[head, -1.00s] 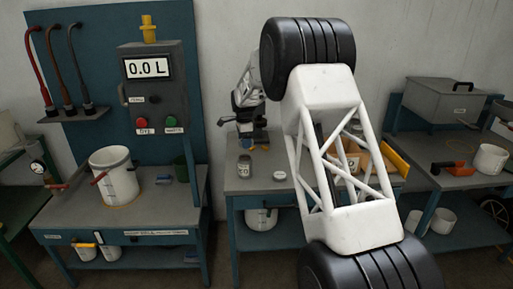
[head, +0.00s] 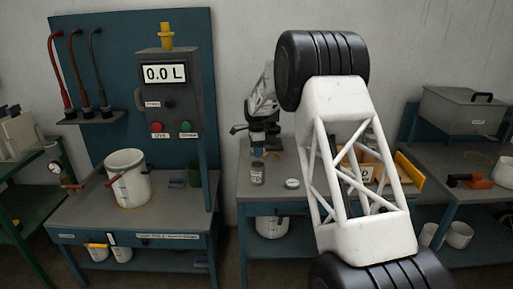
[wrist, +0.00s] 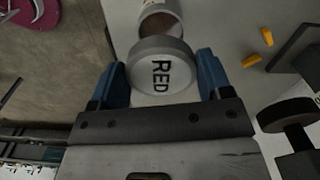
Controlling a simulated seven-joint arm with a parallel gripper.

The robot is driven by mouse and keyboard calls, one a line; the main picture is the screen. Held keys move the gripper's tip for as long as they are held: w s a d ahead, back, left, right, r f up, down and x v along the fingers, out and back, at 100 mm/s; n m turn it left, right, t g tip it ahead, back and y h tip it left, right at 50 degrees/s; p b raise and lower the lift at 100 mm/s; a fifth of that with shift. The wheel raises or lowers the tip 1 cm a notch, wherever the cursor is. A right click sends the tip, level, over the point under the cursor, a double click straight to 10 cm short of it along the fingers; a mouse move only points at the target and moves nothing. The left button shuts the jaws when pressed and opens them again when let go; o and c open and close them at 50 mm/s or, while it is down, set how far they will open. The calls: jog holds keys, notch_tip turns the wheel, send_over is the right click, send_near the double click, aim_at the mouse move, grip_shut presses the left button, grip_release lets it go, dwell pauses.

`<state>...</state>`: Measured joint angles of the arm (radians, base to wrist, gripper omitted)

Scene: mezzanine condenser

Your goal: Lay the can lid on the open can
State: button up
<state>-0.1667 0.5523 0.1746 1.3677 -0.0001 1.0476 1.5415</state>
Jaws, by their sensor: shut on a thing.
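In the wrist view, a pale round lid (wrist: 153,72) marked "RED" is held between the blue fingers of my gripper (wrist: 160,76). Just past the lid, an open can (wrist: 157,22) with brown inside shows at the top, partly hidden by the lid. The lid overlaps the can in the picture; I cannot tell the gap or whether they touch. In the head view, my gripper (head: 258,142) is small and dark over the middle bench. A labelled jar-like can (head: 257,173) stands below it; I cannot tell if it is the open can.
A white disc (head: 292,183) lies on the middle bench (head: 285,201). Yellow pieces (wrist: 251,60) and a dark round object (wrist: 287,114) lie to the right in the wrist view. A white bucket (head: 128,180) stands on the left bench. My arm hides much of the middle bench.

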aim_at(257, 164)
jog(key=shift+f, duration=2.65)
jog(key=o, duration=1)
jog(key=shift+c, duration=0.2)
jog(key=shift+r, duration=0.1)
jog(key=shift+r, duration=3.8)
